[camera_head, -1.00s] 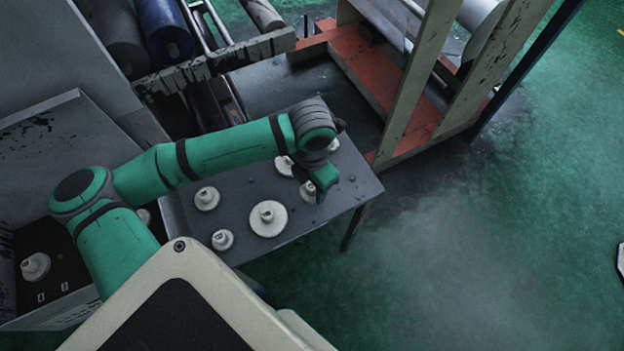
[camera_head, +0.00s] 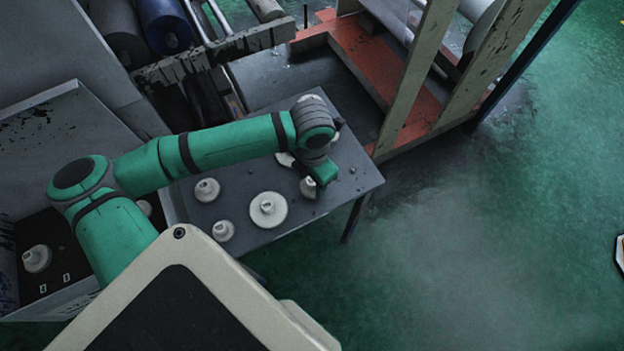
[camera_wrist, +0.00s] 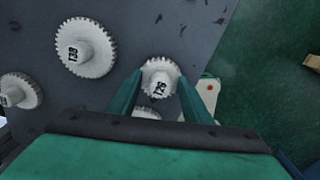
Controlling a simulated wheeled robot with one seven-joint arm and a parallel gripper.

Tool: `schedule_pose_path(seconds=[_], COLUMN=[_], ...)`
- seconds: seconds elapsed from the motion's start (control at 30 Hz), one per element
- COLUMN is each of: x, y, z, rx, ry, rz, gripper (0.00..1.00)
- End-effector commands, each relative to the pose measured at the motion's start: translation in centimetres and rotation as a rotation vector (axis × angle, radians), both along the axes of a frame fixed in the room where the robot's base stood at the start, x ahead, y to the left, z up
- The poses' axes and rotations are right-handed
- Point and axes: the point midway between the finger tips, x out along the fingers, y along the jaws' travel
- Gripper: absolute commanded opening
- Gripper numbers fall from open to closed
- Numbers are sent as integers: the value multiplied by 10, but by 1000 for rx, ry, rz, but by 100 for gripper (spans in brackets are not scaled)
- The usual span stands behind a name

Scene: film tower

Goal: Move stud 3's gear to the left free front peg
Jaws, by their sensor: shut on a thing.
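My gripper (camera_wrist: 160,80) has its two green fingers closed on the hub of a small white gear (camera_wrist: 157,68), whose label seems to read 126. In the head view this gear (camera_head: 308,187) shows partly under my gripper (camera_head: 314,186), at the right part of the grey table (camera_head: 345,180). I cannot tell whether it is seated or slightly raised. A larger white gear (camera_wrist: 86,48), marked 139, lies up and left in the wrist view. Another gear (camera_wrist: 145,113) is partly hidden behind my gripper. Stud numbers cannot be read, and I cannot make out the free front pegs clearly.
The table also bears a wide gear (camera_head: 268,210), two small gears (camera_head: 207,190) (camera_head: 222,231) and a gear partly behind my arm (camera_head: 285,158). One gear (camera_head: 36,258) sits on a dark cabinet at left. A red and beige frame (camera_head: 410,110) stands beyond the table.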

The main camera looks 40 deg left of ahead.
Motion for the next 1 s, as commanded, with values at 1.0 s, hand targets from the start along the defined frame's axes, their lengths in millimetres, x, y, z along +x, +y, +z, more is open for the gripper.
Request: schedule_pose_path(seconds=[1.0], x=[0], y=[0], z=[-11], rx=[0], ry=[1], rz=[1], gripper=[21])
